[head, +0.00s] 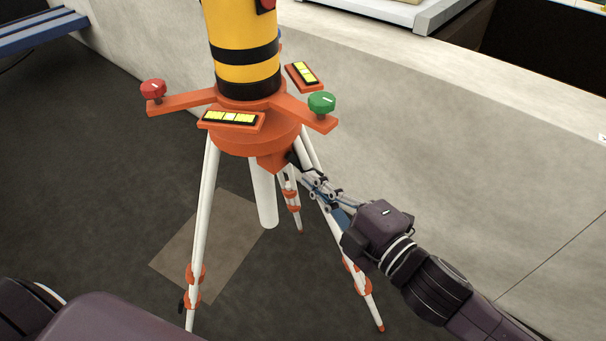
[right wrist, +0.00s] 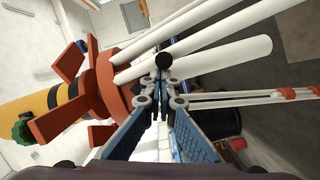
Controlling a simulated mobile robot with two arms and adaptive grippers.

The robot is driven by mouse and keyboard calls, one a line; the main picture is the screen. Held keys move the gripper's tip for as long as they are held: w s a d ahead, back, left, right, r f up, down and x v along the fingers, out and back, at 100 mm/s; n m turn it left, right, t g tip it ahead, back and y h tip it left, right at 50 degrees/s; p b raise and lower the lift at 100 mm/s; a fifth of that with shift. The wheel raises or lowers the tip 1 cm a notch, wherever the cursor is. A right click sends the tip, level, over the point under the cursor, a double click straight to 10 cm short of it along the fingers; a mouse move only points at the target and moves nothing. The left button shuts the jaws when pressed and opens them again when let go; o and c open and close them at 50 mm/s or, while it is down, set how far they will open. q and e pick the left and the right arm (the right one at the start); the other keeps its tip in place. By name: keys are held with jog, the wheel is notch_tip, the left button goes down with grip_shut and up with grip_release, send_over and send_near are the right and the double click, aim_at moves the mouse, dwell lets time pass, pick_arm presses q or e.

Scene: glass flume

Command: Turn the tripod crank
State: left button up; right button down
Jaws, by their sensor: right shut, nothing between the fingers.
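The tripod has an orange top (head: 235,140) and white legs with orange clamps. The crank shows as a small black part (head: 293,157) on the right side of the orange block under the top. In the right wrist view its round black knob (right wrist: 164,61) lies just beyond my fingertips. My right gripper (head: 308,182) is shut and empty, beside the crank, in front of a right-hand leg. It also shows in the right wrist view (right wrist: 160,84). I cannot tell whether its tips touch the knob. My left gripper is out of view.
A yellow and black cylinder (head: 243,45) stands on the tripod. Red (head: 153,89) and green (head: 322,103) knobs sit on its orange arms, with levels between. A pale wall (head: 440,130) runs behind and to the right. Dark floor (head: 90,180) is open at left.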

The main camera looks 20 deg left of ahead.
aim_at(314, 155)
jog(key=shift+w+d+n+t, duration=0.1)
jog(key=shift+w+n+t, duration=0.25)
jog(key=shift+n, duration=0.55)
jog(key=n, duration=0.2)
jog(key=w+n+y+b, duration=0.1)
jog(key=shift+d+r, duration=0.2)
jog(key=shift+r, duration=0.1)
jog(key=shift+w+d+r+n+y+b, duration=0.1)
jog(key=shift+w+r+n+y+b, duration=0.15)
jog(key=shift+n, duration=0.95)
jog(key=shift+w+d+r+n+y+b, duration=0.1)
jog(key=shift+w+r+n+y, duration=0.2)
jog(key=shift+n, duration=0.9)
jog(key=shift+r, duration=0.1)
jog(key=v, duration=1.2)
